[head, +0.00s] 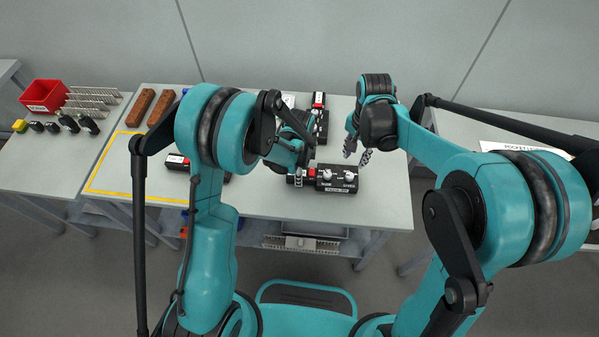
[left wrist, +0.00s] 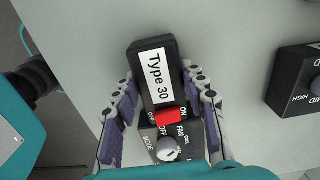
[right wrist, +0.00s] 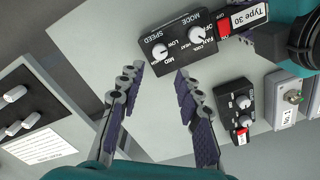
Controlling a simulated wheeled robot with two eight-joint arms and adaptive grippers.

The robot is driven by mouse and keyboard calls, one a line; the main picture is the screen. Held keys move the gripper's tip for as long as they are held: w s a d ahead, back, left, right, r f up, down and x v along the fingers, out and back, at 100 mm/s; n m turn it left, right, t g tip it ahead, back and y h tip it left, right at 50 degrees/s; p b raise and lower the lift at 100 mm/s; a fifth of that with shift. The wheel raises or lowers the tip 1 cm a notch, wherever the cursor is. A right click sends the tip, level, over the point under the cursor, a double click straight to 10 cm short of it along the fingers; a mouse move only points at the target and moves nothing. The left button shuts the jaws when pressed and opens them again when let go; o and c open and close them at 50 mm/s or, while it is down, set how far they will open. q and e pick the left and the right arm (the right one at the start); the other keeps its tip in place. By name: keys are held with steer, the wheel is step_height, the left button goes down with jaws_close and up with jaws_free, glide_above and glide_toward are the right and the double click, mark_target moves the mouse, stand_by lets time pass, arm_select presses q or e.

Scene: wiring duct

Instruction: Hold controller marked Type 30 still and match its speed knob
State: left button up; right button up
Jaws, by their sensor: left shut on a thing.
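The black controller marked Type 30 (head: 337,178) lies on the middle table near its front edge. In the left wrist view its white label (left wrist: 156,75), red switch and one white knob show. My left gripper (left wrist: 160,102) is shut on it, a finger on each side. In the right wrist view the controller (right wrist: 178,60) shows its SPEED knob (right wrist: 160,51) and MODE knob (right wrist: 195,33). I cannot read the SPEED knob's exact setting. My right gripper (head: 357,155) is open and empty, just behind and above the controller; its fingertips (right wrist: 160,72) point toward the SPEED end, apart from the knob.
Another black controller (right wrist: 236,108) and a grey box (right wrist: 286,98) stand nearby. A further controller (head: 177,162) lies by the yellow outline at left. A red bin (head: 44,95), brown blocks (head: 140,107) and dark-handled items are farther left.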

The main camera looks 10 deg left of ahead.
mark_target(350, 175)
stand_by(0.3)
steer(key=shift+o, duration=1.2)
step_height(350, 175, down, 10)
steer(key=n, duration=2.1)
steer(key=shift+r, duration=0.1)
jaws_close()
